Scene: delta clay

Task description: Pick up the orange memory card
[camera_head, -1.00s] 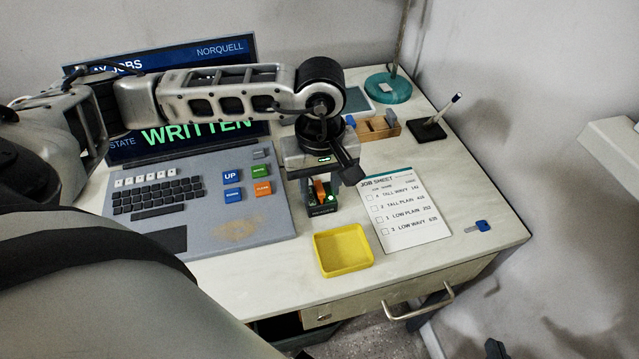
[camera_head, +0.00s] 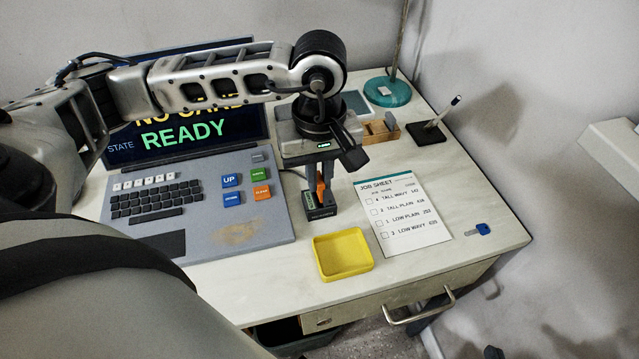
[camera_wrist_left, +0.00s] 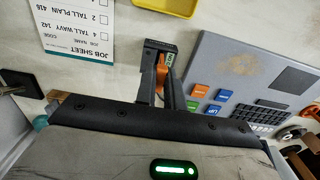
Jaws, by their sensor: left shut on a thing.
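The orange memory card (camera_head: 320,188) is between the fingers of my left gripper (camera_head: 319,184), which is shut on it. The card is upright, just above a small dark card reader (camera_head: 320,213) with a green face. In the left wrist view the orange card (camera_wrist_left: 162,74) shows between the fingers, with the reader (camera_wrist_left: 168,47) beyond its end. The fingers hide part of the card, and I cannot tell the exact gap between card and reader. My right gripper is not in view.
A yellow tray (camera_head: 342,254) stands in front of the reader. A job sheet (camera_head: 403,212) lies to its right, and a grey console (camera_head: 200,215) with keys is on the left. A wooden holder (camera_head: 382,129) stands behind.

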